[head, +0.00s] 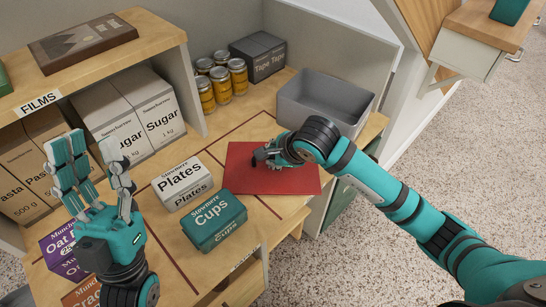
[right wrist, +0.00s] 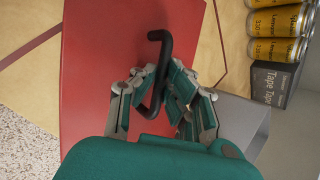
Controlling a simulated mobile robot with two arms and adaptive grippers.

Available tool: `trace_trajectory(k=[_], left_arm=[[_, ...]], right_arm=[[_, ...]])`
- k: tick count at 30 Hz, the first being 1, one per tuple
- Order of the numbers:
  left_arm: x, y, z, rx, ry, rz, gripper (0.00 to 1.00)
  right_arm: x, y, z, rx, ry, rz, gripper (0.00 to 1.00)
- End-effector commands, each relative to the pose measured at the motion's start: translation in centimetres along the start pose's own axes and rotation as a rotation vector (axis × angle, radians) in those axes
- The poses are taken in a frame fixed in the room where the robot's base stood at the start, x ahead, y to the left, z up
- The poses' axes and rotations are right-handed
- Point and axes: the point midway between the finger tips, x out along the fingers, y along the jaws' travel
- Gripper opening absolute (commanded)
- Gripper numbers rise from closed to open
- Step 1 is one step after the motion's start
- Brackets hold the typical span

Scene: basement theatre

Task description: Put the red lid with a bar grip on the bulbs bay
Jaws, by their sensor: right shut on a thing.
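The red lid (head: 295,178) is a flat rectangular panel with a black bar grip (right wrist: 154,100). In the head view it is over the right part of the wooden worktop; I cannot tell whether it rests there or is held just above. My right gripper (head: 262,157) is shut on the bar grip, its fingers on both sides of the bar in the right wrist view (right wrist: 157,90). My left gripper (head: 93,160) is open and empty, raised at the left in front of the shelf. No bulbs label is readable, so I cannot identify the bulbs bay.
A white Plates box (head: 181,183) and a green Cups box (head: 214,222) stand left of the lid. A grey open bin (head: 292,101) is behind it at right. Dark red lines divide the worktop.

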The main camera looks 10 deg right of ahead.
Motion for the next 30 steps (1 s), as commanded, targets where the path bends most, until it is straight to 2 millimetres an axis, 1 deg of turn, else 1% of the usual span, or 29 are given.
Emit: trace_trajectory(k=[6, 11, 12, 16, 17, 26, 28, 30], left_arm=[[0.0, 0.0, 0.0, 0.000, 0.001, 0.000, 0.40], [-0.1, 0.0, -0.5, -0.001, 0.026, 0.001, 0.40], [0.0, 0.0, -0.5, -0.001, 0.028, 0.001, 0.40], [0.0, 0.0, -0.5, -0.001, 0.027, 0.001, 0.40], [0.0, 0.0, -0.5, -0.001, 0.027, 0.001, 0.40], [0.1, 0.0, -0.4, -0.001, 0.021, 0.001, 0.40], [0.2, 0.0, 0.1, -0.001, -0.007, 0.000, 0.40], [0.2, -0.1, 1.2, 0.002, -0.071, -0.003, 0.40]], right_arm=[[0.0, -0.1, 0.0, 0.000, -0.001, -0.001, 0.00], [0.1, 0.0, 0.0, 0.000, -0.001, -0.001, 0.00], [0.1, 0.0, 0.0, 0.000, -0.001, 0.000, 0.12], [0.1, 0.0, 0.0, 0.000, 0.000, 0.000, 0.29], [0.1, 0.0, 0.0, 0.000, 0.000, 0.000, 0.31], [0.0, 0.0, 0.0, 0.000, 0.000, 0.000, 0.31], [-0.3, -0.1, 0.1, 0.000, -0.001, -0.001, 0.31], [-1.1, -0.2, 0.1, 0.000, -0.001, -0.002, 0.31]])
